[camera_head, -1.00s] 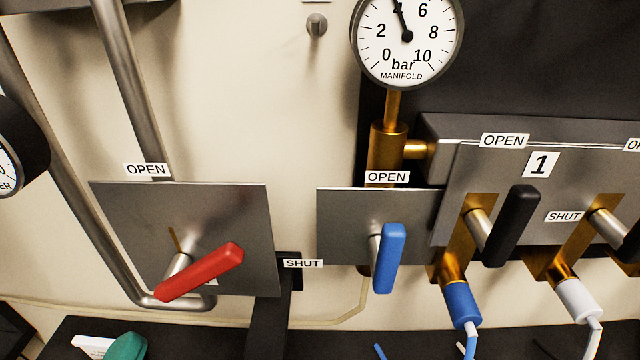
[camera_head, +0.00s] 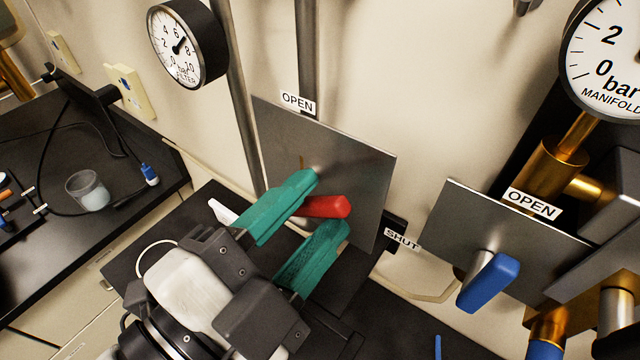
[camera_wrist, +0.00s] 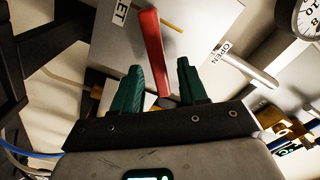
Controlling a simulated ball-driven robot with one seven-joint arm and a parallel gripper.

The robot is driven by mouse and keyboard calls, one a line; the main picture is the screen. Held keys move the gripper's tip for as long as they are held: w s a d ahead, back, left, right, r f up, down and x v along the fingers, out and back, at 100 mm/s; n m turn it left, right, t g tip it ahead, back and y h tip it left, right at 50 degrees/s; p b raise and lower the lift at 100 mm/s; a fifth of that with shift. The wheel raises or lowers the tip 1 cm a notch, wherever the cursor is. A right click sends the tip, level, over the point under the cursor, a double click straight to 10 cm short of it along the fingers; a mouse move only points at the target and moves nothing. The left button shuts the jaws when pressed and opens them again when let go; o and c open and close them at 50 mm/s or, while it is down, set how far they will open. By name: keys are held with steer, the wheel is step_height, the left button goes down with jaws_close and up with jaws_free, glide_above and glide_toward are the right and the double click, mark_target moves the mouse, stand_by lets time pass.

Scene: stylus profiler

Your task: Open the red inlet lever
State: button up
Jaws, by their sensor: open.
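The red inlet lever (camera_head: 327,207) is mounted on a grey metal plate (camera_head: 352,165) on the wall. In the head view its right end shows between my fingers, and its left part is hidden behind the upper finger. My gripper (camera_head: 322,205) is open, with one teal finger above the lever and one below. In the wrist view the red lever (camera_wrist: 153,52) reaches down between the two teal fingertips (camera_wrist: 160,68), with gaps on both sides. I cannot tell whether a finger touches it. An OPEN label (camera_head: 298,102) is at the plate's top and a SHUT label (camera_head: 402,239) at its lower right.
A blue lever (camera_head: 489,282) on its own plate stands to the right, near brass fittings (camera_head: 548,165). A filter gauge (camera_head: 188,45) is at upper left. A black bench (camera_head: 110,180) with a beaker (camera_head: 87,191) lies at left.

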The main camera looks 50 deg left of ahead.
steer(key=shift+x, duration=1)
steer(key=shift+s, duration=0.1)
jaws_close()
